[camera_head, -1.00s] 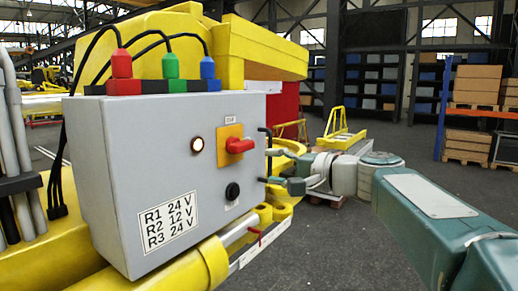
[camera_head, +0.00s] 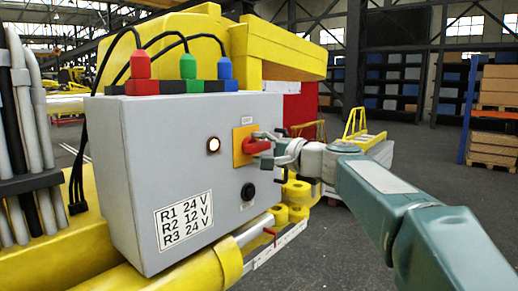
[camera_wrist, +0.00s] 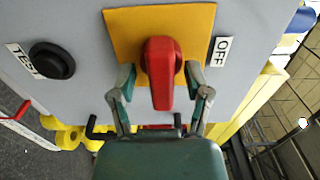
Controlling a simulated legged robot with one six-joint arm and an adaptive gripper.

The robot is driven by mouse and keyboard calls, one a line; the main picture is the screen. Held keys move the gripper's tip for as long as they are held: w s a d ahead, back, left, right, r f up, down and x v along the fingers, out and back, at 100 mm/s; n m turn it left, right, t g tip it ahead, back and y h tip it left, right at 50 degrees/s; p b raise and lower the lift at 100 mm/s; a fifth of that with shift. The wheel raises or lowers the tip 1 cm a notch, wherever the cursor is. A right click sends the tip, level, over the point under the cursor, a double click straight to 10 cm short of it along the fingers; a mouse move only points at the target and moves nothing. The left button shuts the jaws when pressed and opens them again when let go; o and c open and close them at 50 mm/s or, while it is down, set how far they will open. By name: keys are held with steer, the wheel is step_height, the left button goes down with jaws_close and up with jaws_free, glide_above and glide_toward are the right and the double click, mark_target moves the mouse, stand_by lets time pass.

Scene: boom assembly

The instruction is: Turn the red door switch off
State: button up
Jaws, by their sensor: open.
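The red door switch (camera_head: 257,147) is a rotary handle on a yellow-orange plate (camera_head: 238,158) on the grey control box's front. In the wrist view the red handle (camera_wrist: 160,68) stands between the two fingers of my gripper (camera_wrist: 159,80), which is open around it. I cannot tell whether either finger touches the handle. An OFF label (camera_wrist: 222,52) sits beside the plate, to the right in the wrist view. In the head view my gripper (camera_head: 268,147) is at the switch, its fingers partly overlapping the handle.
The grey box (camera_head: 140,190) also carries a lit round lamp (camera_head: 214,145), a black button (camera_head: 248,191) and a voltage label (camera_head: 184,220). Red, green and blue plugs stand on top. Yellow boom parts (camera_head: 297,195) lie close below and right of my gripper.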

steer(key=shift+a, duration=0.3)
steer(key=shift+c, duration=1)
steer(key=c, duration=0.6)
steer(key=shift+f, duration=0.1)
steer(key=shift+n, duration=0.4)
steer(key=n, duration=0.3)
steer(key=shift+f+n, duration=0.15)
steer(key=shift+n, duration=0.25)
steer(key=n, duration=0.4)
steer(key=shift+n, duration=0.3)
steer(key=n, duration=0.5)
steer(key=shift+n, duration=1.9)
